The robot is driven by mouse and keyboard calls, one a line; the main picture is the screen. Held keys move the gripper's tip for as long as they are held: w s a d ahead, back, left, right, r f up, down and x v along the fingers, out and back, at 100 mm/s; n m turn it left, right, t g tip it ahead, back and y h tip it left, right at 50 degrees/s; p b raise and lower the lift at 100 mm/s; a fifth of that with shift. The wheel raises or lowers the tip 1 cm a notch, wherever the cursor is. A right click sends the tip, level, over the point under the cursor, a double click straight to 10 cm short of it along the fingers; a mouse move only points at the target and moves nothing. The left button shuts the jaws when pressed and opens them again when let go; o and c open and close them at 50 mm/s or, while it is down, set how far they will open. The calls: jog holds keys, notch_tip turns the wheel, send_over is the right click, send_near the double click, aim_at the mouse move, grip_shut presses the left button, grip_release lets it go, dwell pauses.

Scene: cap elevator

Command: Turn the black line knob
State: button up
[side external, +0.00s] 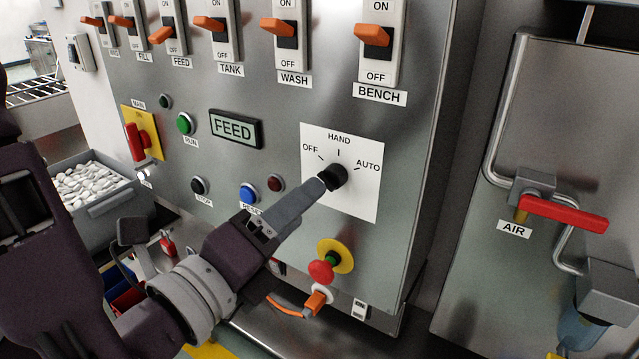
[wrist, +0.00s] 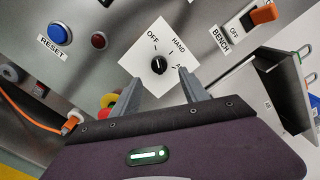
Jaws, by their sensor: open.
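The black line knob (side external: 333,176) sits on a white plate (side external: 362,196) marked OFF, HAND and AUTO, on the steel panel. In the wrist view the knob (wrist: 159,66) shows a light pointer mark, but its exact setting is too small to tell. My gripper (wrist: 160,85) is open. Its two fingers point at the plate, one on each side of the knob and a little short of it in the wrist view. In the side view the fingertips (side external: 318,184) overlap the knob's left edge. I cannot tell whether they touch it.
A red and yellow emergency button (side external: 322,271) and an orange plug (side external: 316,301) are below the plate. A blue RESET button (side external: 249,194) and a dark red lamp (side external: 276,183) are to its left. Orange switches, including BENCH (side external: 372,35), line the top. A red AIR valve handle (side external: 563,213) is at right.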

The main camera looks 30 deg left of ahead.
aim_at(331, 179)
jog(key=w, duration=0.6)
jog(key=shift+w, duration=0.35)
jog(key=shift+a, duration=0.1)
grip_shut()
